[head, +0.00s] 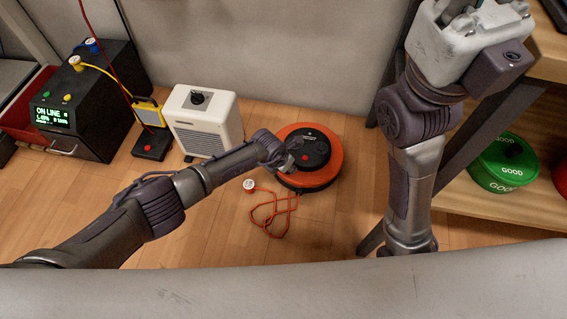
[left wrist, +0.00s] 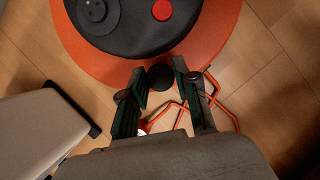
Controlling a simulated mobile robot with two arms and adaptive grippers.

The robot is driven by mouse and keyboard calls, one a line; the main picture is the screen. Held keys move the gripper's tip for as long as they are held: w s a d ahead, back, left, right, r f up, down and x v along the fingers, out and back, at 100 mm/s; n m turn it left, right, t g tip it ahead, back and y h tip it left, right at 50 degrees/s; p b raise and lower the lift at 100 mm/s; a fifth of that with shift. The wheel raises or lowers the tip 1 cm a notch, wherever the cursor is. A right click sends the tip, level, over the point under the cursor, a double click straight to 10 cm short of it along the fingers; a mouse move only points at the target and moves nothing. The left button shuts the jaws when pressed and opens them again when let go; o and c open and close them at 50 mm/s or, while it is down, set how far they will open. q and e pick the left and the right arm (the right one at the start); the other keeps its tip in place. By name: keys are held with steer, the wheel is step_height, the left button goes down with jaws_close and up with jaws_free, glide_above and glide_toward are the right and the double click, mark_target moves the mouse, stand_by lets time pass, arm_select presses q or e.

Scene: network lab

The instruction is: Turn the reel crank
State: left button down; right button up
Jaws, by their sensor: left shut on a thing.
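The reel is an orange disc (head: 326,176) with a black hub, lying on the floor in the middle of the head view. In the left wrist view its orange rim (left wrist: 222,40), black hub (left wrist: 120,25) and red button (left wrist: 162,10) show at the top. My left gripper (head: 284,156) reaches over the reel's left side. In the left wrist view its fingers (left wrist: 158,80) are closed on a round black knob (left wrist: 160,76), the crank's handle, at the reel's near edge. The crank's arm is not clearly visible.
An orange cord (head: 272,208) lies loose on the floor, with a white round end (head: 249,185). A white heater-like box (head: 205,122) stands left of the reel. A black unit (head: 85,100) is farther left. A shelf with a green GOOD container (head: 503,163) is right.

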arm_select(q)
steer(key=shift+w+d+r, duration=0.15)
steer(key=c, duration=1)
jaws_free()
steer(key=shift+o, duration=0.6)
steer(key=v, duration=1.2)
